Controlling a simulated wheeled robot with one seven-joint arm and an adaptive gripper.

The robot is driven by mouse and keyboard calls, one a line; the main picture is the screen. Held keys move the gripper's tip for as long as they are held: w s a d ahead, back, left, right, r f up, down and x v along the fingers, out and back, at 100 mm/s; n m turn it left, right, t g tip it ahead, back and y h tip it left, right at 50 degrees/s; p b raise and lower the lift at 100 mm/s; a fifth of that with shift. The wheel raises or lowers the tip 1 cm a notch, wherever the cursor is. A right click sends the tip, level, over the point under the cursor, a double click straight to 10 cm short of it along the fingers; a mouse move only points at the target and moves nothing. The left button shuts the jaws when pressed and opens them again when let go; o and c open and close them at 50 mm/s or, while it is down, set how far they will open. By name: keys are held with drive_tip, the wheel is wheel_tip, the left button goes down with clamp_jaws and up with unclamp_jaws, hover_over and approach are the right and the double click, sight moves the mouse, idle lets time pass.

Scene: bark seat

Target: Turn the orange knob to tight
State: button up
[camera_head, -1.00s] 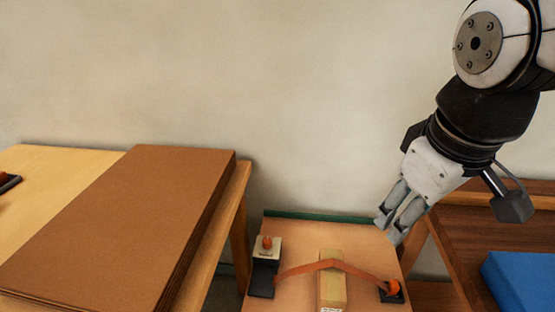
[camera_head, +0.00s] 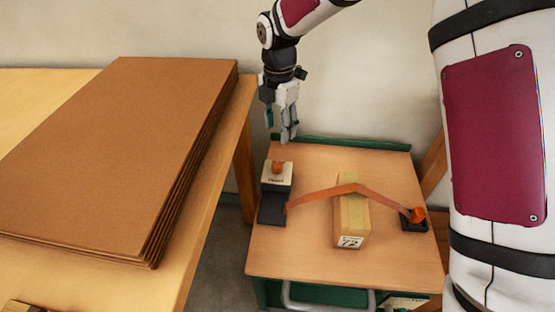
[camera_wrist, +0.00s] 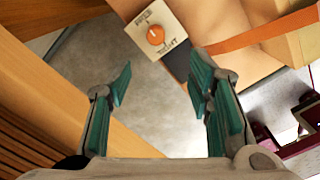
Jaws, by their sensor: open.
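The orange knob (camera_head: 277,168) sits on a pale labelled plate (camera_head: 288,179) on top of a dark block at the left side of the cart top. In the wrist view the knob (camera_wrist: 155,35) shows near the top centre, with "FREE" printed on one side and "TIGHT" on the other. A pale line on the knob points between the two words. My gripper (camera_head: 280,132) hangs above and behind the knob, fingers down, apart from it. In the wrist view its teal fingertips (camera_wrist: 163,82) are spread, with nothing between them.
A stack of brown boards (camera_head: 120,150) lies on the left table. The cart top (camera_head: 300,258) is clear in front.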

sight(276, 165)
drive_tip(key=shift+n, duration=0.3)
drive_tip(key=f, duration=0.5)
drive_tip(key=f+b, duration=0.1)
drive_tip(key=f, duration=0.4)
drive_tip(key=f+b, duration=0.1)
drive_tip(key=f, duration=0.4)
drive_tip(key=shift+w+a, duration=0.15)
drive_tip(key=shift+a, duration=0.2)
clamp_jaws()
